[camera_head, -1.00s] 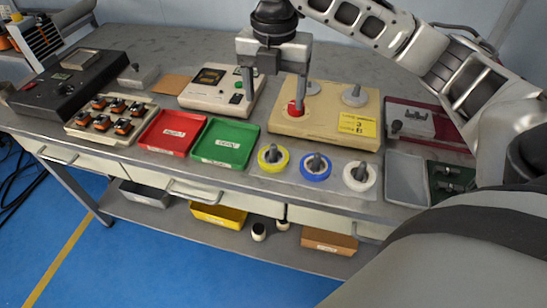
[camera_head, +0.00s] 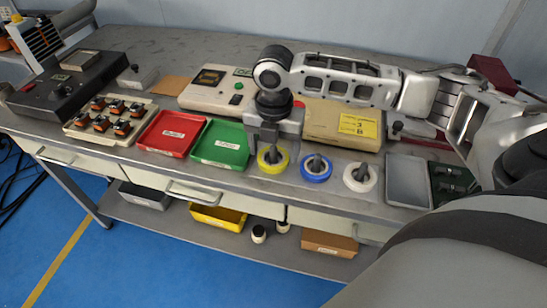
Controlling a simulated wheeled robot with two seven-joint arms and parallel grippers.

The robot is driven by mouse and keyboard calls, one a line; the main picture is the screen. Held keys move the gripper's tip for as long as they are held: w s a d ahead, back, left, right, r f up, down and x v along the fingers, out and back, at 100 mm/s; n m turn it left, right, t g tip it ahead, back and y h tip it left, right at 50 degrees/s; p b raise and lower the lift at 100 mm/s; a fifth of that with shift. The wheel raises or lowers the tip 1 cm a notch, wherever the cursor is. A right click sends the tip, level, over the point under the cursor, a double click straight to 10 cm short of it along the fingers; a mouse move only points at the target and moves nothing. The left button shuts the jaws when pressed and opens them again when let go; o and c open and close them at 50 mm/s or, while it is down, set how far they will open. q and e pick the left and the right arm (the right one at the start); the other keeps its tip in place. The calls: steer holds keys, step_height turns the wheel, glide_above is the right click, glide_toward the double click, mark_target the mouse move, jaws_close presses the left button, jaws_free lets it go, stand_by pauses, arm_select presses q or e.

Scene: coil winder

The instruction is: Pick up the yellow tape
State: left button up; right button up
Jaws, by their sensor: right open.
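The yellow tape (camera_head: 273,166) is a ring lying flat on the bench near its front edge, around a dark peg. It is the leftmost of three rolls. A blue tape (camera_head: 316,175) and a white tape (camera_head: 359,184) lie to its right, also around dark pegs. My right gripper (camera_head: 267,150) is open and points down over the yellow tape. Its fingers overlap the far part of the roll in the picture; I cannot tell whether they touch it. My left gripper is not in view.
A green tray (camera_head: 221,145) sits just left of the gripper, with a red tray (camera_head: 171,133) beyond it. A grey tray (camera_head: 408,181) lies to the right.

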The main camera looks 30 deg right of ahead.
steer(key=shift+f, duration=0.45)
steer(key=c, duration=0.7)
